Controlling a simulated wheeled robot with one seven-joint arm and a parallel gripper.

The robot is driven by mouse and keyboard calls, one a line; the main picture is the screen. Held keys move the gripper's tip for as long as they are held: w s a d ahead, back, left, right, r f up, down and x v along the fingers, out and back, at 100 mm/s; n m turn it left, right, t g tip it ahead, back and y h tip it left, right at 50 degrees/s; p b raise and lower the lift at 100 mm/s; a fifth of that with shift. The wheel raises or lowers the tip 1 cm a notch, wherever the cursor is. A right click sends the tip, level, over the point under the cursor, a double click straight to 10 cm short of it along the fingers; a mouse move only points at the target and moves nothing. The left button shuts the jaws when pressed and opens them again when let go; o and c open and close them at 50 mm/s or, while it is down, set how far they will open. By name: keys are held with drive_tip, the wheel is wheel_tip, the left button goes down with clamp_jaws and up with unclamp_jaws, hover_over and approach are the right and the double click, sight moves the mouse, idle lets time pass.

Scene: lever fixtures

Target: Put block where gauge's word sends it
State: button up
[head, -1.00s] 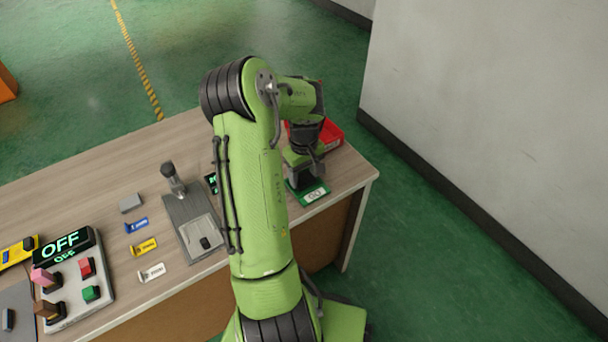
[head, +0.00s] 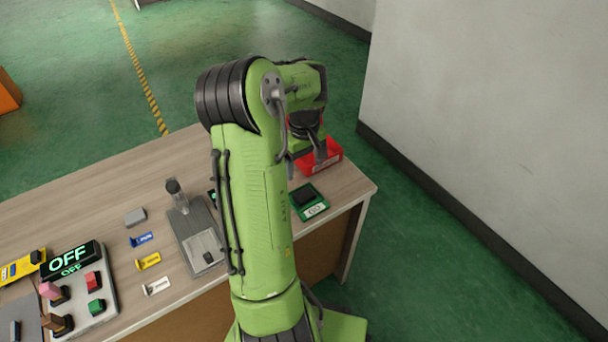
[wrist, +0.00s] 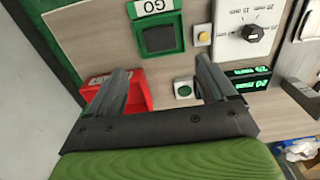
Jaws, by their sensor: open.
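My gripper (wrist: 164,66) is open, with nothing visible between its fingers in the wrist view. In the head view my gripper (head: 320,152) is at the red bin (head: 331,168) at the table's far right; the bin (wrist: 96,82) is partly hidden behind one finger in the wrist view. The green GO tray (head: 318,210) shows a dark square in its middle; I cannot tell if that is a block or a bare recess. It also shows in the wrist view (wrist: 179,45). A dial with mm marks (wrist: 235,45) stands near a lit display (wrist: 250,82), its text too small to read surely.
A light grey block-like piece (head: 135,216) lies beside blue, yellow and white tags (head: 149,261). A grey lever fixture (head: 193,235) stands right of them. A control box (head: 95,300) with a lit OFF sign (head: 69,258) is at left. A wall (head: 480,120) stands right.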

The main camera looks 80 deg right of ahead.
drive_tip(key=shift+r, duration=0.85)
drive_tip(key=w+a+r+n+t, duration=0.1)
drive_tip(key=w+a+r+n, duration=0.1)
drive_tip(key=w+a+r, duration=0.45)
drive_tip(key=w+a+r+n+t, duration=0.1)
drive_tip(key=w+a+r+t, duration=0.15)
drive_tip(key=w+a, duration=0.7)
drive_tip(key=a+r+n, duration=0.2)
drive_tip(key=a+r, duration=0.2)
drive_tip(key=a, duration=0.9)
drive_tip(key=s+a+n+t, duration=0.2)
drive_tip(key=s+a, duration=0.5)
drive_tip(key=a, duration=0.4)
drive_tip(key=shift+f+n, duration=0.2)
drive_tip(key=shift+n, duration=0.4)
drive_tip(key=shift+w, duration=0.1)
